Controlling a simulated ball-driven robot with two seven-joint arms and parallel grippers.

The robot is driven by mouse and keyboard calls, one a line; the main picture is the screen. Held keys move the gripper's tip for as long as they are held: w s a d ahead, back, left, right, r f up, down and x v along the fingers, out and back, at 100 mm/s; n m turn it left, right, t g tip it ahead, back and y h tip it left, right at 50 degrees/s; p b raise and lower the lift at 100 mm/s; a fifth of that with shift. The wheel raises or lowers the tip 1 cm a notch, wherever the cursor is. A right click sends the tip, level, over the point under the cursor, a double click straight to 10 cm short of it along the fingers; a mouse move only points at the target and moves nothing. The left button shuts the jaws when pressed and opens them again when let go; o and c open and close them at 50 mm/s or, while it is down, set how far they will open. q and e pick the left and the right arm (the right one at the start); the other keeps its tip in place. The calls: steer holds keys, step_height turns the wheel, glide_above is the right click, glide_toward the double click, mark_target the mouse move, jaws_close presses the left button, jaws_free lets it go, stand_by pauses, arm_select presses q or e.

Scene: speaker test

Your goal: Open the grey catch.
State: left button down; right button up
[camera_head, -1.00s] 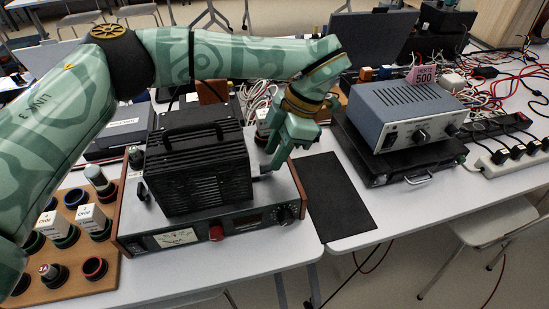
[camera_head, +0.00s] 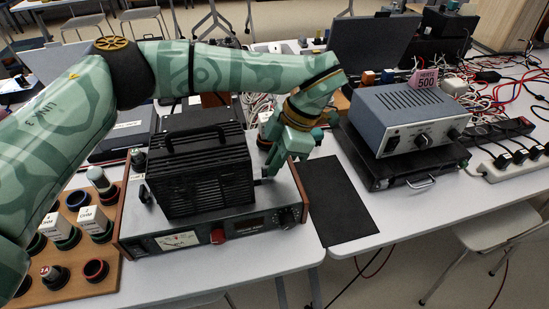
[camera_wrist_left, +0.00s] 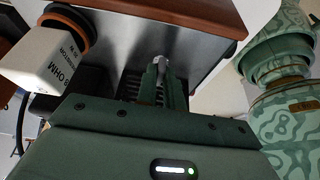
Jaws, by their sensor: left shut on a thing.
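A black ribbed box (camera_head: 197,170) with a top handle stands on an instrument with wooden side panels (camera_head: 215,237). My left gripper (camera_head: 270,171) points down at the right side of the box. In the left wrist view its two fingers (camera_wrist_left: 160,82) are closed around a small grey piece, the grey catch (camera_wrist_left: 161,64), whose tip shows between them. In the head view the fingers and the box largely hide this catch. I cannot tell from these views how far the catch is turned. My right gripper is in neither view.
A wooden board with round sockets and white-labelled plugs (camera_head: 92,217) lies to the left. A black mat (camera_head: 338,203) lies right of the instrument. A blue-grey generator (camera_head: 405,115) stands on a black case (camera_head: 395,165). Cables and a power strip crowd the right.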

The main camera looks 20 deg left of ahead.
arm_select(q)
steer(key=shift+s+r+m+p, duration=0.1)
steer(key=shift+r+m+p, duration=0.2)
steer(key=shift+m+p, duration=0.3)
steer(key=m+t+p, duration=0.1)
steer(key=m+p, duration=0.1)
steer(key=m+t+p, duration=0.1)
steer(key=p, duration=0.2)
steer(key=shift+s+d+r+m+y, duration=0.1)
steer(key=shift+s+m+y, duration=0.05)
steer(key=shift+m+y, duration=0.2)
steer(key=shift+s+f+m+t+p, duration=0.15)
steer(key=shift+m+t+p, duration=0.2)
steer(key=shift+m+p, duration=0.65)
steer(key=shift+f+m+t+p, duration=0.15)
steer(key=shift+m+t+p, duration=0.2)
steer(key=shift+m+p, duration=0.55)
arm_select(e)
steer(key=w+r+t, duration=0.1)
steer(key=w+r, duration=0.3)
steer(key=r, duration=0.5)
arm_select(q)
steer(key=shift+m, duration=0.25)
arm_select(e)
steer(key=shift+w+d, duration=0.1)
arm_select(q)
steer(key=c, duration=1.5)
jaws_free()
